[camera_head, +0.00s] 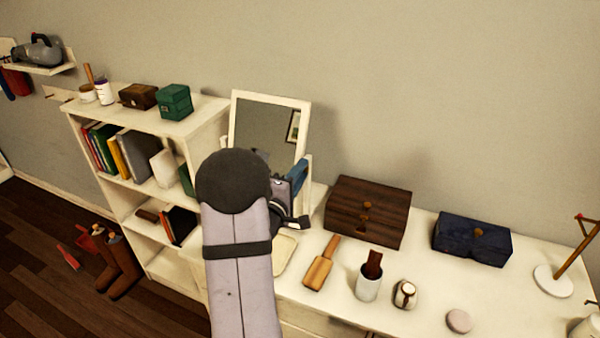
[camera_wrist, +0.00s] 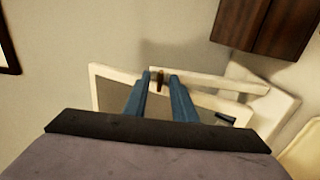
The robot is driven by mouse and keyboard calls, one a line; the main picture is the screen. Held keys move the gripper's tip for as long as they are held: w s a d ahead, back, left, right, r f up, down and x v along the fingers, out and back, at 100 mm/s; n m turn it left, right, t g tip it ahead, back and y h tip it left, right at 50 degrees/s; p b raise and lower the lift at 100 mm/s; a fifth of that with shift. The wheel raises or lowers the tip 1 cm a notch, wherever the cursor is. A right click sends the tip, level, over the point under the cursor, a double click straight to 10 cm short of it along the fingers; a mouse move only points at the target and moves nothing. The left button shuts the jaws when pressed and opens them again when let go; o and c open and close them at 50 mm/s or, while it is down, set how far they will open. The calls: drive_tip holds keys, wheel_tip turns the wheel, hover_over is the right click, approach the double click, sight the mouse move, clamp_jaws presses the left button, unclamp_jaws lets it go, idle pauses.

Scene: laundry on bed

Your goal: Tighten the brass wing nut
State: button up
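A small brass-brown piece, apparently the wing nut (camera_wrist: 159,81), shows in the wrist view at the white frame of the mirror. My gripper (camera_wrist: 159,76) has its two blue fingers on either side of it, with the tips apart and a narrow gap showing. I cannot tell whether either finger touches it. The white-framed mirror (camera_head: 269,104) stands upright on the white dresser in the head view. My gripper (camera_head: 298,176) is at its lower right side, partly hidden by my arm. The nut is hidden in the head view.
A dark wooden box (camera_head: 368,212) stands right of the mirror. A bookshelf (camera_head: 147,130) is at left. The wall is close behind.

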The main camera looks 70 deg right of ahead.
clamp_jaws()
drive_tip(key=shift+f+m+b, duration=0.1)
drive_tip(key=shift+m+b, duration=0.25)
drive_tip(key=shift+m, duration=0.05)
drive_tip(key=m+b, duration=2.7)
drive_tip(key=m, duration=0.8)
drive_tip(key=shift+b, duration=0.3)
